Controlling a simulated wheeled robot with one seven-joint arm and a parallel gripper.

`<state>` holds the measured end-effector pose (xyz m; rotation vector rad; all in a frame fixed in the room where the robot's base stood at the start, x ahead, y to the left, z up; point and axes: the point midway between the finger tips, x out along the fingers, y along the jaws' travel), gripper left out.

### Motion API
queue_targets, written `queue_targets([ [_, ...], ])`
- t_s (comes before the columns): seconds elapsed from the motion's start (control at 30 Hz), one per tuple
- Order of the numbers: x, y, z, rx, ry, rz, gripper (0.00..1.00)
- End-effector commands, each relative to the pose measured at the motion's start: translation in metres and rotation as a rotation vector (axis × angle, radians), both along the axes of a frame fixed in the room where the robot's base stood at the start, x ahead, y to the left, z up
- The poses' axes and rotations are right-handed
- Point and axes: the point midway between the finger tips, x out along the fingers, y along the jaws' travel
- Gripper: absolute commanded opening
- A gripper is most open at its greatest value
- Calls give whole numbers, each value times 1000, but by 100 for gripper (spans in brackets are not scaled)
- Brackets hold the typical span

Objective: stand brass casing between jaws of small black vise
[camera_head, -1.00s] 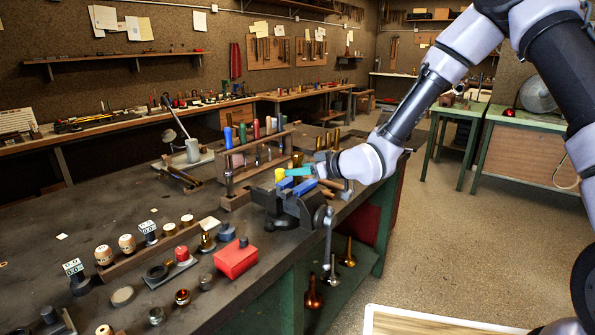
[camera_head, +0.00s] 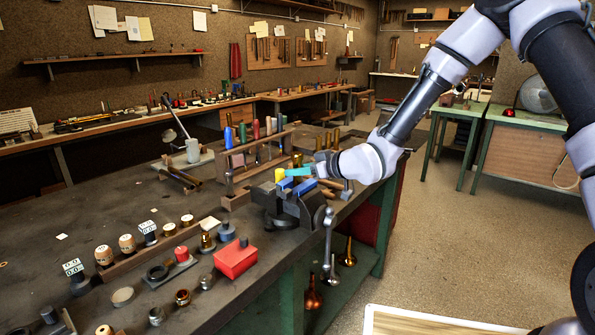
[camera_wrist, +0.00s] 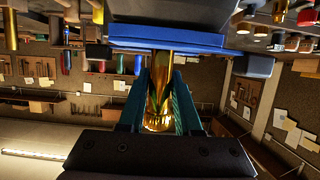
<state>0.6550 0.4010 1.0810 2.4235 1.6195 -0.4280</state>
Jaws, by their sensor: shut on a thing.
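The small black vise (camera_head: 290,208) with blue jaw faces (camera_head: 303,187) stands at the bench's front edge. My gripper (camera_head: 299,172) reaches in from the right, low over its jaws. In the wrist view my gripper (camera_wrist: 160,76) has its teal fingers shut on the brass casing (camera_wrist: 159,97), one on each side. The casing's wider rim is towards the palm, and its narrower end meets the edge of a blue jaw face (camera_wrist: 170,42) in the picture. I cannot tell whether it touches. In the head view a yellow piece (camera_head: 279,175) shows beside the fingertips; I cannot tell what it is.
A wooden rack (camera_head: 236,178) of tools with coloured handles stands close behind the vise. A red box (camera_head: 236,260) and several small parts lie to the left. The vise's handle (camera_head: 328,235) hangs over the bench's front edge. Bench top at the far left is mostly clear.

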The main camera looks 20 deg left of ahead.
Motion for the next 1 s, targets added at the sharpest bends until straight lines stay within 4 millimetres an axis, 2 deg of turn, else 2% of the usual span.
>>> queue_targets([
  [0.33, 0, 0, -2, 1, 0, 0, 0],
  [0.8, 0, 0, -21, 1, 0, 0, 0],
  [1.0, 0, 0, -18, 1, 0, 0, 0],
])
